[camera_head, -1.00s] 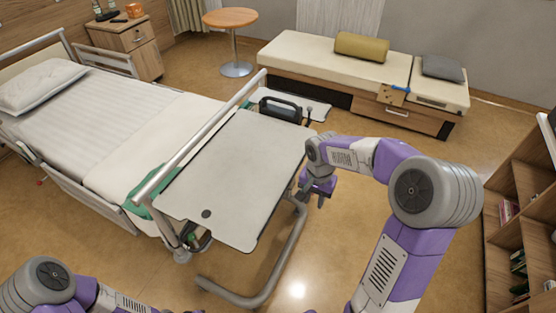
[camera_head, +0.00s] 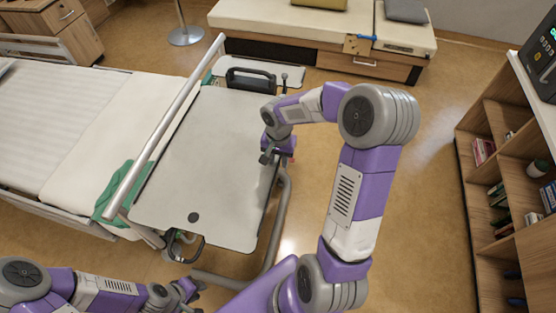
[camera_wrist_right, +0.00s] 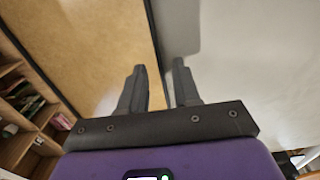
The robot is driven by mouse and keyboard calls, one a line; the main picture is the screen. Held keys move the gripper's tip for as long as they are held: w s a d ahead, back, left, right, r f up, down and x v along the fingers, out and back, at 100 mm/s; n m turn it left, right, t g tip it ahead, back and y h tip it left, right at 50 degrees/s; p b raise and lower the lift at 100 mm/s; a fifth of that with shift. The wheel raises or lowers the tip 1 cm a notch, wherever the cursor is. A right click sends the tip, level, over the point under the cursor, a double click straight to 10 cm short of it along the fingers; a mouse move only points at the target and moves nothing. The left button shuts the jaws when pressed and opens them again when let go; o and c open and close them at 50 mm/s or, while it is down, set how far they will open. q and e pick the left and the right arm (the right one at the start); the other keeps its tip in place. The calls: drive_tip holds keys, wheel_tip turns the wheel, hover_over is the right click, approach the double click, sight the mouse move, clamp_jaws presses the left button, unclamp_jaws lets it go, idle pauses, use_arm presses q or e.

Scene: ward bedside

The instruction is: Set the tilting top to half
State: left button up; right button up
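The tilting top (camera_head: 205,150) is a pale grey board of an overbed table, beside the bed. It looks about flat; its exact tilt is hard to tell. My right gripper (camera_head: 268,157) is at the top's right edge. In the right wrist view, my right gripper's two fingers (camera_wrist_right: 158,85) are apart, with the top's edge (camera_wrist_right: 157,40) running between them in the picture; contact cannot be made out. My left gripper (camera_head: 190,290) is low at the front, below the top's near end, its fingers too small to read.
A white bed rail (camera_head: 165,130) runs along the top's left side, with the bed (camera_head: 60,125) beyond. A black handle (camera_head: 250,77) and small side surface are behind the top. The grey table frame (camera_head: 280,215) curves below. A bookshelf (camera_head: 500,180) stands right; floor between is clear.

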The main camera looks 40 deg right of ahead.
drive_tip(key=shift+f, duration=0.2)
drive_tip(key=shift+c, duration=0.3)
drive_tip(key=shift+w, duration=0.1)
clamp_jaws()
idle(0.9)
